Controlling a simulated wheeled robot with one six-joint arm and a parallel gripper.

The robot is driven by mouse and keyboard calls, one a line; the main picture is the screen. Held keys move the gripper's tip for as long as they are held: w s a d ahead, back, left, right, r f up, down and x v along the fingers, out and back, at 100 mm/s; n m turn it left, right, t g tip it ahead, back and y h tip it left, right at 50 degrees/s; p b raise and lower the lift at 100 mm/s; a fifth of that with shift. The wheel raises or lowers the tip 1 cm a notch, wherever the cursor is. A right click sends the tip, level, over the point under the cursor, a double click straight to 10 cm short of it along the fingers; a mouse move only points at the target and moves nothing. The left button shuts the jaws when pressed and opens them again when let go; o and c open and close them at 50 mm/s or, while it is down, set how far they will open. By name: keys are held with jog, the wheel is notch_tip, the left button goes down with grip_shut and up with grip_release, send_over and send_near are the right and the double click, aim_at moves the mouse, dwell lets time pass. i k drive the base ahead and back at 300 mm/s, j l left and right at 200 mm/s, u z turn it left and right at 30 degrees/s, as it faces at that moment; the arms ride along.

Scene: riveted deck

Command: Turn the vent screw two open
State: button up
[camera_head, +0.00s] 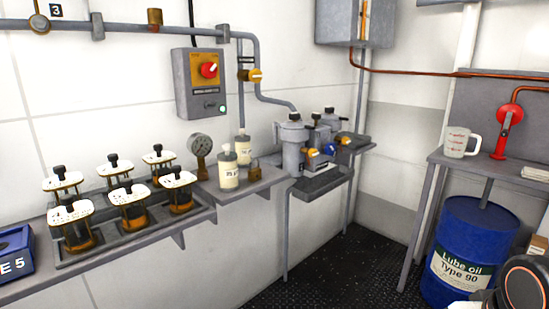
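A grey twin-housing filter unit (293,148) stands on a small bracket shelf by the far corner. A small dark knob (294,116) tops its nearer housing, and another dark knob (329,110) tops the farther one. These may be the vent screws; no label is readable, so I cannot tell which is number two or whether either is open. Orange and blue fittings (329,149) sit on the unit's front. A rounded dark part with an orange ring at the bottom right seems to be my arm. My gripper's fingers are not in view.
A wall shelf (110,262) holds several jars with white tops, a gauge (200,146) and two pale bottles (229,170). A control box (200,85) with a red knob hangs above. A blue oil drum (463,245) stands under the right bench (487,163). Dark floor (340,265) between looks clear.

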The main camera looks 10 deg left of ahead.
aim_at(345, 141)
jog(key=i+l+u, duration=0.45)
jog(key=l, duration=0.3)
jog(key=i+l+u, duration=0.25)
jog(key=l, duration=0.15)
